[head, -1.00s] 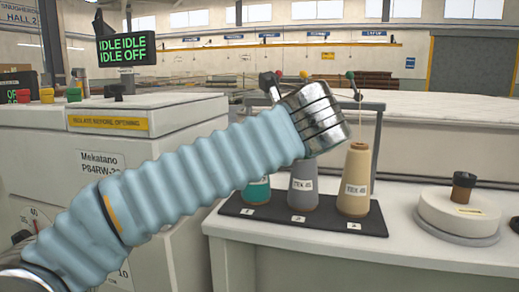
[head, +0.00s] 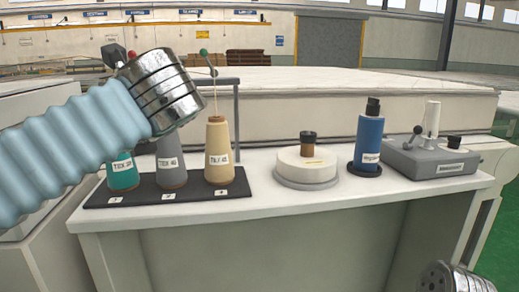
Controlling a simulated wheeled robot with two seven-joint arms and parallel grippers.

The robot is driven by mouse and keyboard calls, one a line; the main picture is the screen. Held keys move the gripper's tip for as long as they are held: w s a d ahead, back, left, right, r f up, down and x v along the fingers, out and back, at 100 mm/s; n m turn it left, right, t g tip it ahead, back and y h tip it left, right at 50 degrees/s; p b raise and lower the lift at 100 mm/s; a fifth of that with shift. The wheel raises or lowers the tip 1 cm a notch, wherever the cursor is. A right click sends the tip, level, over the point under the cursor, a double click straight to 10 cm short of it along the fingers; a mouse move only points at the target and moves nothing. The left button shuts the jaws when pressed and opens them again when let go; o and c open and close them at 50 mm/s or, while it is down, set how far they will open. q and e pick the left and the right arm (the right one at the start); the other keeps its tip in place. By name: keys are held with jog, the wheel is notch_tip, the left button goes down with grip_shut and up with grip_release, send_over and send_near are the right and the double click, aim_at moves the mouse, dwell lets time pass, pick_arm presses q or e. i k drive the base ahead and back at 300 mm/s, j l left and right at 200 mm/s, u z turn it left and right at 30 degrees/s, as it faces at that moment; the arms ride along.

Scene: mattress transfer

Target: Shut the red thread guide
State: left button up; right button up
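The red thread guide shows only as a small red knob (head: 133,55) just above my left wrist. Its arm is hidden, so I cannot tell whether it is open or shut. My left gripper (head: 113,55) shows only as a dark tip behind the metal wrist, at the left of the red knob in the picture. I cannot tell whether they touch. A green-knobbed guide (head: 204,52) stands to the right, with a thread running down to the cream cone (head: 218,158). A metal end of my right arm shows at the bottom right; its gripper is out of frame.
Teal (head: 123,175) and grey (head: 172,172) cones stand beside the cream one on a black mat (head: 236,190). Right of them on the bench are a round white unit (head: 306,170), a blue spool (head: 369,140) and a grey lever box (head: 425,162).

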aim_at(131, 54)
jog(key=k+l, duration=0.65)
jog(key=l, duration=0.25)
